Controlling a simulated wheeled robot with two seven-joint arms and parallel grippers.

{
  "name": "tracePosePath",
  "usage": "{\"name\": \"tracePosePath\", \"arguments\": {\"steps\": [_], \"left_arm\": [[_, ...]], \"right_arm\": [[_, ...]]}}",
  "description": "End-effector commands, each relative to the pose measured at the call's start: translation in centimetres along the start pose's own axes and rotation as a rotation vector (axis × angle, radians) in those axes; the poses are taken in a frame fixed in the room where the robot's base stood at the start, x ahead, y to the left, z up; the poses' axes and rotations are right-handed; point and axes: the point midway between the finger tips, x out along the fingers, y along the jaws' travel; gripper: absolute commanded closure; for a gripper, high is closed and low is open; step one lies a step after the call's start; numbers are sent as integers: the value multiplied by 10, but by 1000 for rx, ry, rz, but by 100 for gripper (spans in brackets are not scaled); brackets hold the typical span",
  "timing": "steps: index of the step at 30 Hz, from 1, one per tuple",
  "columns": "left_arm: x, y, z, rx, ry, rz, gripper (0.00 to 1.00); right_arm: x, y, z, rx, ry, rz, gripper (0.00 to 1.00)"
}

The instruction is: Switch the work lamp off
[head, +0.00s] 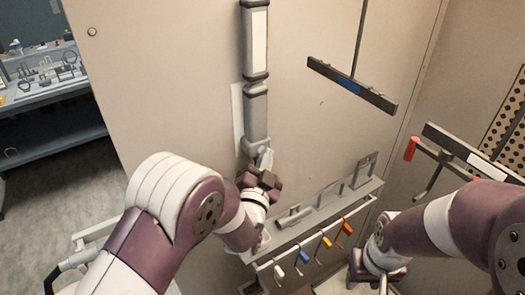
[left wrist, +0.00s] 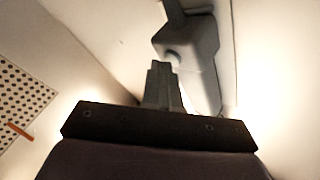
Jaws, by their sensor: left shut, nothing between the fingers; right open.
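The work lamp (head: 255,60) is a long grey fixture mounted upright on the beige wall, with a pale front panel. Its lower end meets a grey joint near my left gripper (head: 265,158). My left gripper is shut and empty, its fingertips pointing up just beside that lower end. In the left wrist view, the closed fingers (left wrist: 161,82) are close to the grey lamp body (left wrist: 196,62), which has a dark bluish round spot on it. I cannot tell whether they touch. Bright glow shows on the wall there. My right gripper (head: 378,272) is open, low at the right, away from the lamp.
Below the lamp is a grey wall rack (head: 325,215) with coloured hooks on a rail. A workbench (head: 45,90) stands at far left.

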Motion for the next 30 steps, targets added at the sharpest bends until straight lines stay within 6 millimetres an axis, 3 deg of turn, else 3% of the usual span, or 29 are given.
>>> {"name": "tracePosePath", "arguments": {"steps": [16,30], "left_arm": [[-12,8,-9,-1,1,0,100],[-50,36,-37,-1,1,1,100]], "right_arm": [[3,0,0,0,0,0,57],[6,0,1,0,0,0,57]]}}
